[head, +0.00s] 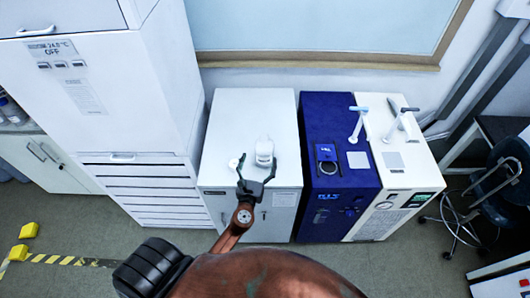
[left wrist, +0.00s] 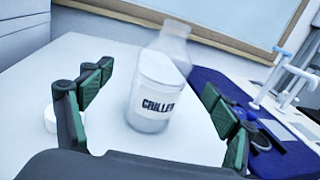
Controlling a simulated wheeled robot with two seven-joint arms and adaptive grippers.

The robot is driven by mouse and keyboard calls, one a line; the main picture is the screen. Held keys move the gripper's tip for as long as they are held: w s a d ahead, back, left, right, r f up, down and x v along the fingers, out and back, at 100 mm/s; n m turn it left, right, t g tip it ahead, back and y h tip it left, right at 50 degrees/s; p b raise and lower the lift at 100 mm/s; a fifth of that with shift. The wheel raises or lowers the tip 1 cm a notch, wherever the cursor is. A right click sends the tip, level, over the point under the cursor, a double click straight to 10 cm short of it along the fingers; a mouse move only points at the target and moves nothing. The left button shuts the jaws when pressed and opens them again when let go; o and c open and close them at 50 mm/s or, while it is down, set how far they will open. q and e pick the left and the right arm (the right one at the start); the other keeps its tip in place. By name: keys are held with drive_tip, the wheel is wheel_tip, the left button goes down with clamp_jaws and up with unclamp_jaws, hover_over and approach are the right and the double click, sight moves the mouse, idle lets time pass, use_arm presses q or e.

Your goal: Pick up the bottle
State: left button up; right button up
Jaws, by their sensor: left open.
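The bottle (left wrist: 160,84) is clear with a white label reading "CHILLER" and stands on the white cabinet top (head: 235,118). In the head view the bottle (head: 264,150) shows as a pale shape near the front of that cabinet. My left gripper (head: 256,170) is open just in front of the bottle. In the left wrist view the green-padded fingers of my left gripper (left wrist: 158,120) are spread to either side, with the bottle beyond and between them. The fingers appear apart from the bottle. My right gripper is not in view.
A small white round object (left wrist: 50,119) lies left of the bottle on the cabinet top. A blue unit (head: 335,115) and a white unit (head: 385,125) with upright fittings stand to the right. A tall white cabinet (head: 120,105) rises on the left.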

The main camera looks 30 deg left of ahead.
sight(265, 145)
use_arm(q)
drive_tip(key=shift+w+d, duration=0.1)
drive_tip(key=shift+w, duration=0.35)
drive_tip(key=p+x, duration=0.1)
drive_tip(key=x, duration=0.6)
drive_tip(key=shift+d, duration=0.1)
drive_tip(key=c, duration=2)
drive_tip(key=shift+r, duration=0.15)
drive_tip(key=shift+c, duration=0.2)
